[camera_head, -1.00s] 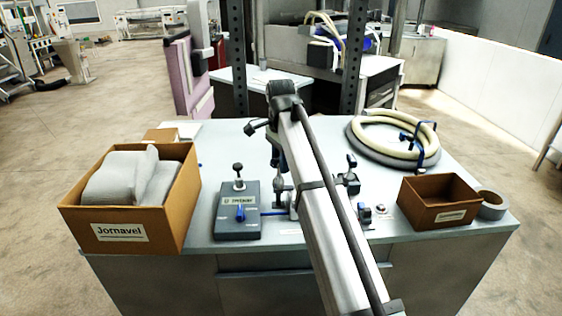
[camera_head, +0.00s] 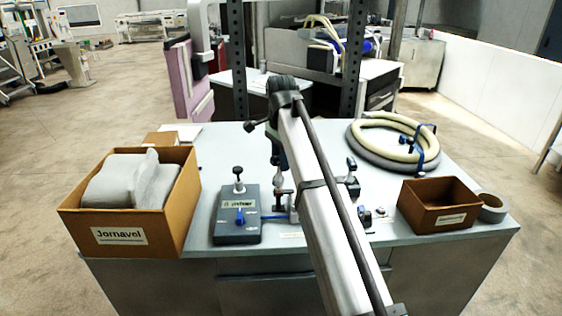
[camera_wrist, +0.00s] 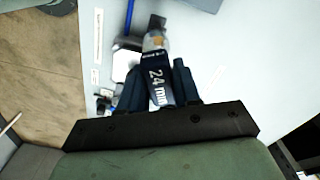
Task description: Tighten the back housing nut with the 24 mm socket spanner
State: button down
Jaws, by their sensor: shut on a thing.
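The spanner (camera_wrist: 158,88), marked "24 mm" on its dark blue body, sits between the two fingers of my gripper (camera_wrist: 158,77) in the wrist view. My gripper is shut on it. The spanner's metal end points away from the gripper, over a bright metal part on the light worktop. In the head view my arm crosses the middle of the bench and hides much of the fixture (camera_head: 280,207) below the gripper. I cannot make out the back housing nut, nor whether the spanner's end is on it.
A grey box with a blue lever (camera_head: 237,226) stands left of my arm. A carton marked Jornavel (camera_head: 122,236) holds grey padding at the left. Right of my arm are a small brown bin (camera_head: 436,216), a tape roll (camera_head: 492,207) and coiled hoses (camera_head: 372,154).

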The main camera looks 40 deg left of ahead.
jog(key=shift+r, duration=0.35)
jog(key=shift+r, duration=2.45)
